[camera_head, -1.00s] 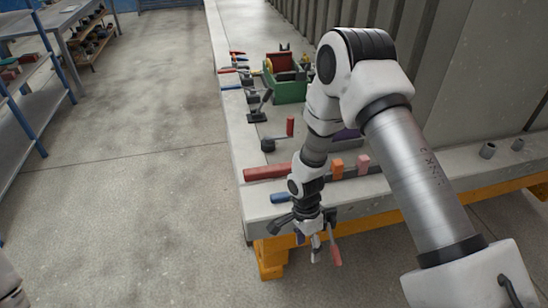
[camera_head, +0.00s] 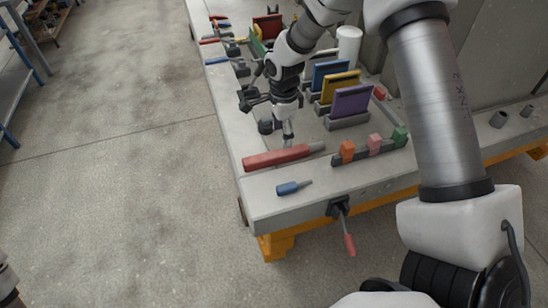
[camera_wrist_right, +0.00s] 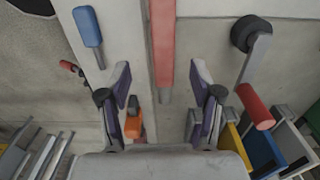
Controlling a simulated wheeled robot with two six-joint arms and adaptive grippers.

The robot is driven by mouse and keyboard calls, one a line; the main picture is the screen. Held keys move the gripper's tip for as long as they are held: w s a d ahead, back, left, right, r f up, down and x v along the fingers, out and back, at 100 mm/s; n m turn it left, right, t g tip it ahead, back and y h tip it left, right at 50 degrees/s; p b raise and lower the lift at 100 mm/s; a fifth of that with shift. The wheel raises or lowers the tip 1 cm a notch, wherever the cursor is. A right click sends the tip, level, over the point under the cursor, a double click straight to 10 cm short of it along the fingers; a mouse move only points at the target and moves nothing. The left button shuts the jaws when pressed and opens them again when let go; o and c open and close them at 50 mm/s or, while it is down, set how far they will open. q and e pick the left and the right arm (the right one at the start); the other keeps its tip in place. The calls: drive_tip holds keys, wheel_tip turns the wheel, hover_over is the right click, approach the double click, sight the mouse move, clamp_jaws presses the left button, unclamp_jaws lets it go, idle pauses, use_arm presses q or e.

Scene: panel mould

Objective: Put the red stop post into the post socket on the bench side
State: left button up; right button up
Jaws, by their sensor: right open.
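A long red bar with a grey end, which looks like the red stop post (camera_head: 275,158), lies flat near the bench's front left corner. It also shows in the right wrist view (camera_wrist_right: 163,45). My right gripper (camera_head: 288,140) points down at the bar's far side, near its grey end. In the wrist view my right gripper (camera_wrist_right: 160,75) has its fingers spread on either side of the bar's line, holding nothing. A grey hollow cylinder (camera_head: 498,119) on the bench ledge at right may be the post socket; I cannot tell for sure. My left gripper is out of view.
A blue-handled tool (camera_head: 288,188) lies in front of the bar. A rack with orange, pink and green blocks (camera_head: 375,145) stands to its right, with upright coloured panels (camera_head: 350,102) behind. A red-handled lever (camera_head: 346,235) hangs from the front edge.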

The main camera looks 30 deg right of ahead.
sight(280, 152)
drive_tip(key=shift+s+f, duration=0.15)
drive_tip(key=shift+f, duration=0.4)
drive_tip(key=f, duration=0.1)
drive_tip(key=w+f, duration=0.1)
drive_tip(key=f, duration=0.1)
drive_tip(key=shift+w+f, duration=0.1)
drive_tip(key=shift+f, duration=0.15)
drive_tip(key=f, duration=0.1)
drive_tip(key=f+p, duration=0.1)
drive_tip(key=f, duration=0.1)
drive_tip(key=shift+s+f, duration=0.3)
drive_tip(key=shift+f, duration=0.35)
drive_tip(key=shift+w+f, duration=0.15)
drive_tip(key=shift+w, duration=0.05)
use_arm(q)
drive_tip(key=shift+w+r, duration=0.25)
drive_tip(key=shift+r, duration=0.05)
use_arm(e)
clamp_jaws()
